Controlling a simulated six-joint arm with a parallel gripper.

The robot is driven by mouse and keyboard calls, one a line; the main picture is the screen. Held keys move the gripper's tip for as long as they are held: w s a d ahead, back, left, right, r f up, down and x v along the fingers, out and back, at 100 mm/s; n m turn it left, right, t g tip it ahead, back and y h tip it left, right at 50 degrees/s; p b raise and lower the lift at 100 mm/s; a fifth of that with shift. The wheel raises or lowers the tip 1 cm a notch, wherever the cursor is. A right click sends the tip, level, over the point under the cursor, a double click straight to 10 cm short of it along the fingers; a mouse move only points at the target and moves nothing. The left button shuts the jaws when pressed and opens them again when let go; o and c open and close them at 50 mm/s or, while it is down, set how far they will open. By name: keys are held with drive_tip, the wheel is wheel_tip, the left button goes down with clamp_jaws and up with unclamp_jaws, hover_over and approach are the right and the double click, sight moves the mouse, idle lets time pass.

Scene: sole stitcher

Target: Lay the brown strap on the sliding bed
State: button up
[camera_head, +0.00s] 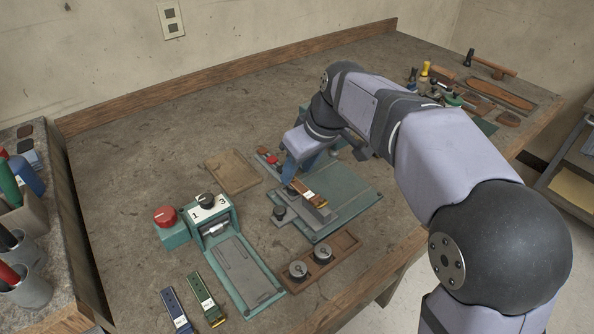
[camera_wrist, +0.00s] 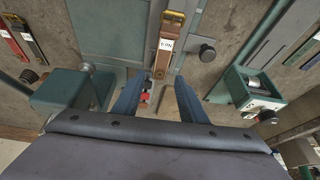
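The brown strap (camera_head: 308,193), with a white label and a brass-coloured buckle, lies on a narrow grey bed (camera_head: 320,213) over a green base plate (camera_head: 350,205). In the wrist view the strap (camera_wrist: 165,52) runs lengthwise away from the fingers, its buckle at the far end. My gripper (camera_wrist: 160,84) is open, with its two blue fingers apart and the strap's near end just beyond or between their tips. I cannot tell how high they are above it. In the head view the fingers (camera_head: 290,172) are at the strap's far end, partly hidden by my wrist.
A green machine with a dial (camera_head: 208,207) and a red knob (camera_head: 165,216) stands left, its long tray (camera_head: 262,291) in front. A blue strap (camera_head: 177,310) and a green strap (camera_head: 206,298) lie front left. A wooden holder (camera_head: 335,250) with two round weights stands in front.

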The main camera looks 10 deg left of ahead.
sight(311, 195)
drive_tip(key=v, duration=1)
drive_tip(key=shift+p, duration=0.3)
drive_tip(key=s+d+f+m+g+h+p, duration=0.35)
drive_tip(key=s+d+f+m, duration=0.35)
drive_tip(key=s+d+f, duration=1.15)
wheel_tip(311, 195, down, 8)
drive_tip(key=m+b, duration=0.2)
drive_tip(key=b, duration=0.2)
wheel_tip(311, 195, up, 14)
drive_tip(key=p, duration=1.4)
drive_tip(key=shift+s+m+t, duration=0.25)
drive_tip(key=shift+m+t, duration=0.05)
drive_tip(key=shift+t, duration=0.05)
